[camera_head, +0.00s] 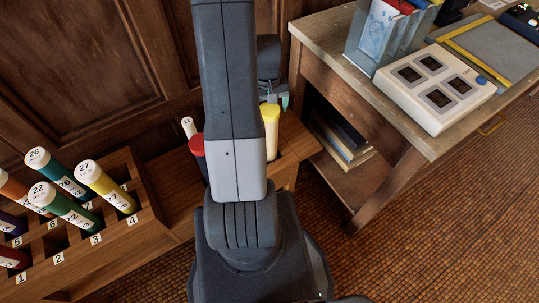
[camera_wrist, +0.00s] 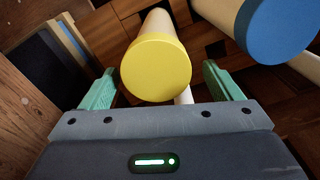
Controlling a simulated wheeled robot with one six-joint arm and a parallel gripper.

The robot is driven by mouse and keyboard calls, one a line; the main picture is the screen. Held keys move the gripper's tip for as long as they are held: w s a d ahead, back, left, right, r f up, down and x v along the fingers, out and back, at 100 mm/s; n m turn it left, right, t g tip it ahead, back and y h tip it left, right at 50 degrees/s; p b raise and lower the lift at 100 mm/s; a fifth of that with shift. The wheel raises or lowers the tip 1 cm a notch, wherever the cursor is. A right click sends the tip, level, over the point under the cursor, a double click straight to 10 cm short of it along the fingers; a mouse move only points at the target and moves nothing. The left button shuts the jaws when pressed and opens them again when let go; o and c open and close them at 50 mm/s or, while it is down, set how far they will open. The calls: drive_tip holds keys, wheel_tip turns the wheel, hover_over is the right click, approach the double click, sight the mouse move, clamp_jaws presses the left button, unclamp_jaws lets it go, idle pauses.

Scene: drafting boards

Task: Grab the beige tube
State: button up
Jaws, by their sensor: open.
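A tube with a yellow cap (camera_wrist: 156,68) and a pale cream body (camera_wrist: 158,22) is in the middle of the wrist view; its body is the closest to beige that I see. In the head view the yellow-capped tube (camera_head: 270,112) stands in the wooden rack just right of my arm. My gripper (camera_wrist: 162,84) is open, with one green finger on each side of the cap, apart from it. In the head view only a bit of a green finger (camera_head: 284,101) shows beside my arm, above the tube. The tube's lower end is hidden.
A blue-capped tube (camera_wrist: 277,30) is close at upper right in the wrist view. A red tube (camera_head: 197,146) and a white-capped tube (camera_head: 188,126) stand left of my arm. Several tubes fill the numbered rack (camera_head: 148,232). A wooden desk (camera_head: 335,50) is at right.

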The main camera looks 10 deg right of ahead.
sight(272, 128)
drive_tip(key=f, duration=0.2)
drive_tip(key=s+f, duration=0.1)
drive_tip(key=shift+d+f, duration=0.2)
drive_tip(key=shift+f, duration=0.2)
drive_tip(key=shift+f+b, duration=0.3)
drive_tip(key=shift+f, duration=0.35)
drive_tip(key=c, duration=1.4)
